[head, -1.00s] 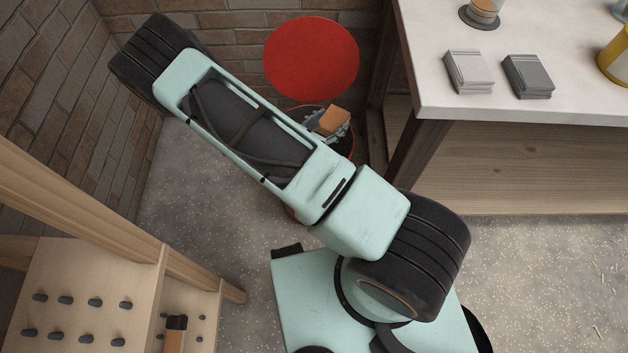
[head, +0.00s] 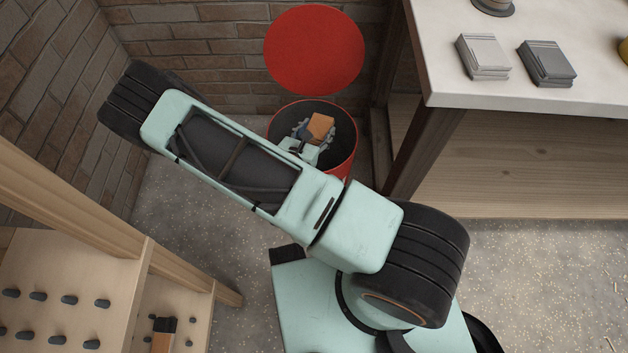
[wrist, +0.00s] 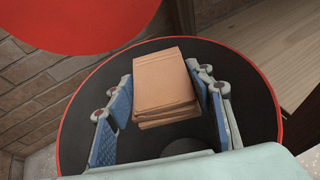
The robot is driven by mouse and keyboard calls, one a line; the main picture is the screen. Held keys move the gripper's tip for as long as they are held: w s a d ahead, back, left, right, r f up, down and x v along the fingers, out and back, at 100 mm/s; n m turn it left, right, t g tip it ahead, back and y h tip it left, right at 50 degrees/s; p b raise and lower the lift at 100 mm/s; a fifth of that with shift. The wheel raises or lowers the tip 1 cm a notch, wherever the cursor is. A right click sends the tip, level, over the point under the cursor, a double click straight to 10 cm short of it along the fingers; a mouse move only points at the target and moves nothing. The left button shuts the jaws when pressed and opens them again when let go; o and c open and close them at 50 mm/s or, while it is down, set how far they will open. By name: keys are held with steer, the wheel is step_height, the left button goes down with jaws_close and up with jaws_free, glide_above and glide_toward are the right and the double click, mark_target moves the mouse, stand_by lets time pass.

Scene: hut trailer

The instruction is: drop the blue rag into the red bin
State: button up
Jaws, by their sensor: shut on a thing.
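My gripper (head: 312,136) is shut on a folded orange-brown rag (head: 321,126). The rag shows as a stacked, folded block between the blue-padded fingers in the wrist view (wrist: 164,85). My gripper holds it over the open mouth of the red bin (head: 351,165), whose dark interior shows around the rag. The bin's round red rim circles the gripper in the wrist view (wrist: 62,135). The bin's red round lid (head: 314,50) stands raised behind the opening. No blue rag is visible in any view; the held one looks orange-brown.
A white-topped workbench (head: 450,80) stands at the right, with a light grey folded cloth (head: 483,58) and a dark grey one (head: 547,64) on it. A wooden pegged rack (head: 115,275) is at the lower left. Brick walls close in behind the bin.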

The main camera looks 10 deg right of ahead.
steer(key=shift+f, duration=0.1)
steer(key=o, duration=1.1)
steer(key=v, duration=1.2)
